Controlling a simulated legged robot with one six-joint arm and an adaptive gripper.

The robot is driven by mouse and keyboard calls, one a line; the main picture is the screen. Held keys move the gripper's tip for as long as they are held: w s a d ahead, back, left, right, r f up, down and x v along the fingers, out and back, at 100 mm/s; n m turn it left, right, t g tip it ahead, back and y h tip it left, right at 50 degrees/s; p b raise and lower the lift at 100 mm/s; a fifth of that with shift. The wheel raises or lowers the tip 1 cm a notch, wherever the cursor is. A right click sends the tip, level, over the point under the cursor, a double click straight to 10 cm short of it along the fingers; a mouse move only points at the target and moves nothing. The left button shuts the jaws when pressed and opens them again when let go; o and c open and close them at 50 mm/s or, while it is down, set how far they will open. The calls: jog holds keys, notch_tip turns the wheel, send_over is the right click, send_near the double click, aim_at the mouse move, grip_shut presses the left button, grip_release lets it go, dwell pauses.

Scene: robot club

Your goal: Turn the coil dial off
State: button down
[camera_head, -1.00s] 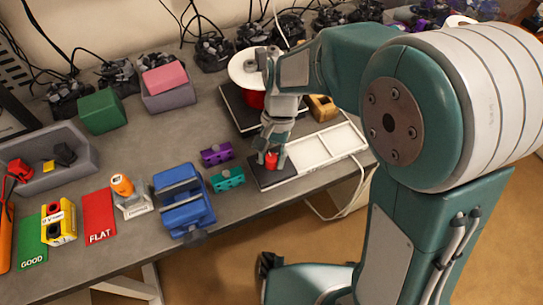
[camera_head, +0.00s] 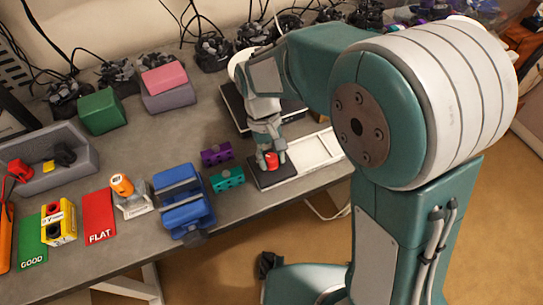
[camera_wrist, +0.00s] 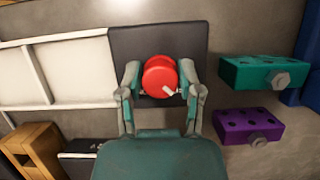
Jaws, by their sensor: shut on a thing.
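The coil dial (camera_wrist: 160,77) is a round red knob with a small white mark, standing on a dark plate (camera_wrist: 165,42) at the end of a white sectioned tray. In the wrist view its white mark points toward the lower right. My gripper (camera_wrist: 161,88) is over the plate with one finger on each side of the dial, shut on it. In the head view the dial (camera_head: 271,160) shows red between the fingertips of my gripper (camera_head: 271,158), which comes down from above. Part of the dial's sides is hidden by the fingers.
A teal block (camera_head: 227,179) and a purple block (camera_head: 216,154) lie left of the plate. A blue vise (camera_head: 183,200) stands farther left. The white tray (camera_head: 312,152) extends right. A wooden block (camera_wrist: 35,147) shows in the wrist view. Bare table lies behind the vise.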

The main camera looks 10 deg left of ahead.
jog(key=shift+w, duration=0.1)
dwell(0.5)
jog(key=shift+c, duration=1.3)
grip_release()
jog(key=shift+a, duration=0.1)
jog(key=v, duration=1.2)
jog(key=shift+a, duration=0.2)
jog(key=shift+f, duration=0.1)
